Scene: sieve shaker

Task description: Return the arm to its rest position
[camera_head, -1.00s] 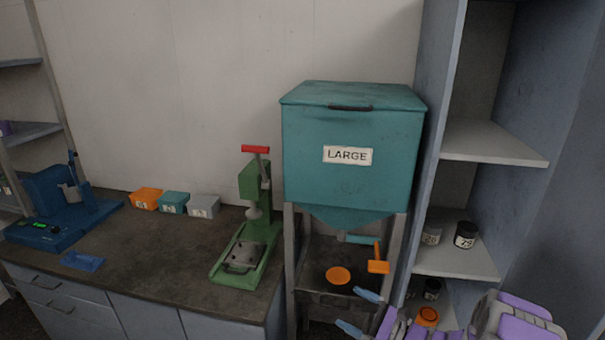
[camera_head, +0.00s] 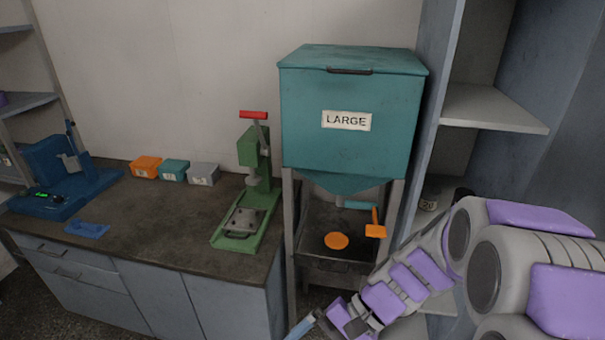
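My arm, grey with purple panels, fills the lower right and reaches down and left in front of the shelf unit. My gripper (camera_head: 303,328) is at the bottom edge, below and in front of the teal hopper labelled LARGE (camera_head: 350,95). One blue finger shows; the rest is cut off by the frame, so I cannot tell whether it is open or holds anything.
An orange disc (camera_head: 337,241) lies under the hopper, beside an orange-handled lever (camera_head: 376,228). A green press (camera_head: 247,205), a blue machine (camera_head: 60,180) and small boxes (camera_head: 174,169) stand on the counter (camera_head: 140,215). A shelf unit (camera_head: 490,108) stands right.

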